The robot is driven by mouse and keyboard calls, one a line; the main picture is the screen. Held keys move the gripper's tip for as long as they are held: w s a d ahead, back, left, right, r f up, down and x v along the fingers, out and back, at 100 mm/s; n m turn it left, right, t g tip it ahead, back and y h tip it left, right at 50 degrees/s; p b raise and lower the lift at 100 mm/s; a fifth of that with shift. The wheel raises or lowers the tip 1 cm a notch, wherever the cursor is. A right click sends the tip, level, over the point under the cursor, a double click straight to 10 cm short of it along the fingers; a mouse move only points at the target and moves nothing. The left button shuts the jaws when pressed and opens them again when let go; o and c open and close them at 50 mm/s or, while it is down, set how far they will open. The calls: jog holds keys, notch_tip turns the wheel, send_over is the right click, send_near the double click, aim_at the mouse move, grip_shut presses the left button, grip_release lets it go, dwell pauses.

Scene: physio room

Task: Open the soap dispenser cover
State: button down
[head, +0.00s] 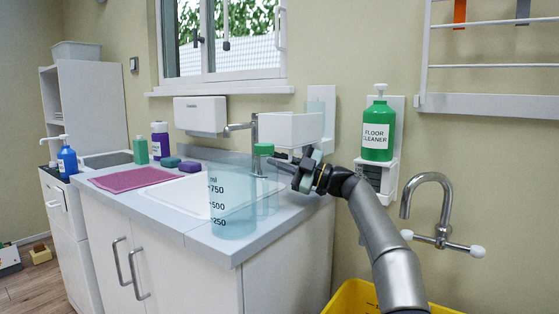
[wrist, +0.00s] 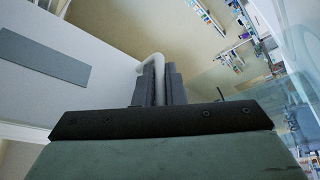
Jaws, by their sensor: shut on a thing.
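The soap dispenser's white back plate (head: 330,98) is on the wall right of the tap, with a pale translucent part in front of it. Its white box-like cover (head: 290,129) stands out from the plate, tipped forward and down, so the upper part of the plate is bare. My gripper (head: 297,168) is just below the cover. In the wrist view my dark fingers (wrist: 158,85) are closed together at a white curved bar (wrist: 151,59), which seems to be the cover's handle. A large white panel (wrist: 90,45) with a grey rectangle fills the left there.
A clear measuring jug (head: 232,205) and a green-capped clear bottle (head: 265,185) stand at the counter's front right. A green floor cleaner bottle (head: 378,128) hangs in a wall holder right of my arm. A curved tap (head: 432,182) and a yellow bin (head: 352,298) are nearby.

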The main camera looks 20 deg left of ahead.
jog(key=shift+a, duration=0.1)
jog(key=c, duration=1.5)
grip_release()
jog(key=shift+a+f, duration=0.15)
jog(key=b+v, duration=0.4)
jog(key=v, duration=0.3)
jog(key=shift+d, duration=0.35)
